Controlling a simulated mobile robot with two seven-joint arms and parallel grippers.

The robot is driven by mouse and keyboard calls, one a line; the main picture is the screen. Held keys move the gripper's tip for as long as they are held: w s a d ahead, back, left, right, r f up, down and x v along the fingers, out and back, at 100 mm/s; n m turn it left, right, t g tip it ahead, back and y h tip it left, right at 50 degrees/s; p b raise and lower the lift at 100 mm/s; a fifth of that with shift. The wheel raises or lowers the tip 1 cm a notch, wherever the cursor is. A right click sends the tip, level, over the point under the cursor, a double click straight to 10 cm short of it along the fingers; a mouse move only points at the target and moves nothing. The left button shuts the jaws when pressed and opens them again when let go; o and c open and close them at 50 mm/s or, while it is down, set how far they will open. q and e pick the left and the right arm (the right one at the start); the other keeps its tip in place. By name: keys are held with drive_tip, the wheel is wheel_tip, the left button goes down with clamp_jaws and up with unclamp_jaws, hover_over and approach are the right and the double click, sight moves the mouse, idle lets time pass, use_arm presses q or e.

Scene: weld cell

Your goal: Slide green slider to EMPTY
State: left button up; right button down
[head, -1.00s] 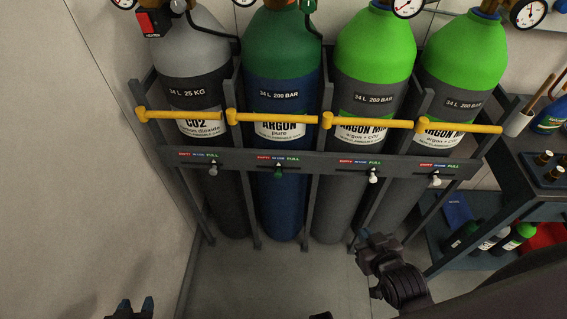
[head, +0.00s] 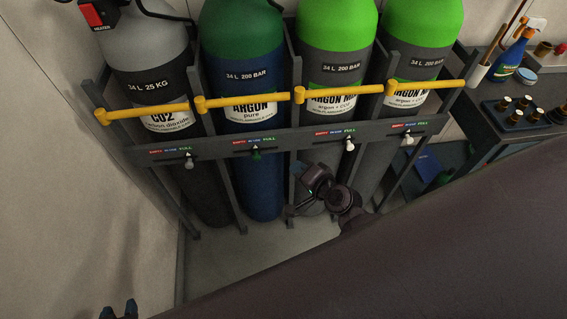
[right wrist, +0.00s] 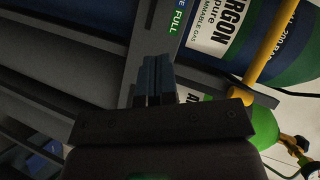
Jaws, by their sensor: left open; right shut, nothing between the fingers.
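The green slider (head: 256,154) sits on the grey rack rail (head: 218,144) in front of the dark green-topped pure argon cylinder (head: 243,65). It stands about under the middle, blue part of its EMPTY / IN USE / FULL label (head: 255,146). My right gripper (head: 312,180) is below the rail, right of the slider and apart from it. In the right wrist view its shut, empty fingers (right wrist: 157,68) point toward the rail, near the FULL end of a label (right wrist: 175,20); the slider does not show there. My left gripper (head: 119,308) is open at the bottom left, far from the rack.
Pale sliders (head: 189,162) sit on the same rail before the other cylinders. Yellow bars (head: 250,102) run across the cylinders above the rail. Upright rack posts divide the bays. A dark table (head: 500,135) with small items stands right. Floor in front is partly clear.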

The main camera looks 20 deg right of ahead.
drive_tip(key=b, duration=0.1)
approach(258, 152)
drive_tip(key=w+d, duration=0.2)
drive_tip(key=w, duration=0.1)
drive_tip(key=shift+w+a+f, duration=0.25)
drive_tip(key=shift+w+a, duration=0.05)
drive_tip(key=shift+a, duration=0.25)
drive_tip(key=shift+w+a+f, duration=0.2)
drive_tip(key=shift+w+a, duration=0.1)
drive_tip(key=shift+a, duration=0.25)
drive_tip(key=shift+w+a+f, duration=0.2)
drive_tip(key=shift+a+f, duration=0.05)
drive_tip(key=shift+a, duration=0.25)
use_arm(q)
drive_tip(key=shift+w+f+b, duration=0.15)
drive_tip(key=shift+f+b, duration=0.15)
drive_tip(key=shift+f, duration=0.4)
use_arm(e)
drive_tip(key=shift+w+a, duration=0.1)
use_arm(q)
drive_tip(key=shift+s+f+p, duration=0.25)
drive_tip(key=shift+s+p, duration=0.05)
drive_tip(key=shift+s, duration=0.35)
use_arm(e)
drive_tip(key=a, duration=0.2)
drive_tip(key=w+a, duration=0.1)
drive_tip(key=a, duration=0.2)
drive_tip(key=shift+w+a, duration=0.1)
drive_tip(key=shift+w, duration=0.1)
